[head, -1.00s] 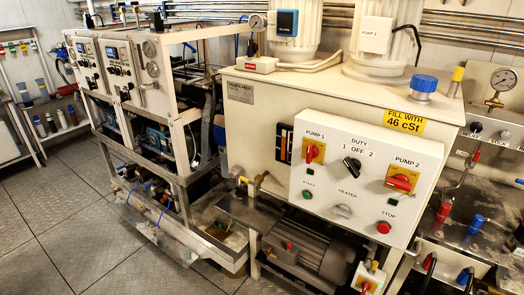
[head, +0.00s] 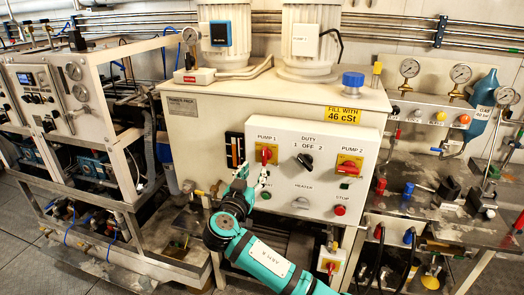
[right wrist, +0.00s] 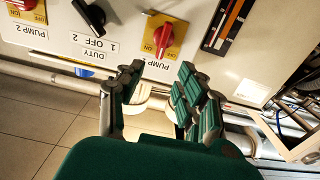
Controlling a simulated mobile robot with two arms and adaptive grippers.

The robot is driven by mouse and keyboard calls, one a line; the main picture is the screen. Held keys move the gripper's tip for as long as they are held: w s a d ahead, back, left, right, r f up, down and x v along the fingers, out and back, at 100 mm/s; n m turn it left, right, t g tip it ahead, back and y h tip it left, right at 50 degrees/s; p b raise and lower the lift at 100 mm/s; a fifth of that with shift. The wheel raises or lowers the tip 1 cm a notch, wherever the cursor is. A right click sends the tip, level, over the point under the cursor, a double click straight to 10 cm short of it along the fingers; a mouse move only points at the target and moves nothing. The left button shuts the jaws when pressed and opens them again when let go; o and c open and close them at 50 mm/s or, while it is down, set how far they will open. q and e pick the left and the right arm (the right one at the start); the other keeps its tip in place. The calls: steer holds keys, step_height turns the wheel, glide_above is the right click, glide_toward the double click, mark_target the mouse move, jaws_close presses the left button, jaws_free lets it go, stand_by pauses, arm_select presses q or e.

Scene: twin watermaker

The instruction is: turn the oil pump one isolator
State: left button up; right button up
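The pump 1 isolator (head: 266,154) is a red rotary handle on a yellow plate, at the upper left of the white control panel. It also shows upside down in the right wrist view (right wrist: 163,38), with "ON" on its plate. My right gripper (head: 252,183) is in front of the panel, just below and left of the isolator. In the right wrist view its two green-padded fingers (right wrist: 160,73) are apart with nothing between them. The isolator lies beyond the fingertips, roughly in line with the gap, and looks untouched. My left gripper is not in view.
The black duty switch (head: 305,161) and the red pump 2 isolator (head: 350,167) sit to the right on the panel. A black-framed gauge (head: 235,150) is close on the left. Below are a heater knob (head: 300,203) and a red stop button (head: 340,210).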

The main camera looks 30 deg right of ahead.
mark_target(263, 154)
steer(key=p+x, duration=0.3)
steer(key=x, duration=0.7)
steer(key=shift+a+r, duration=0.1)
steer(key=shift+w+d, duration=0.4)
steer(key=shift+w, duration=0.05)
jaws_close()
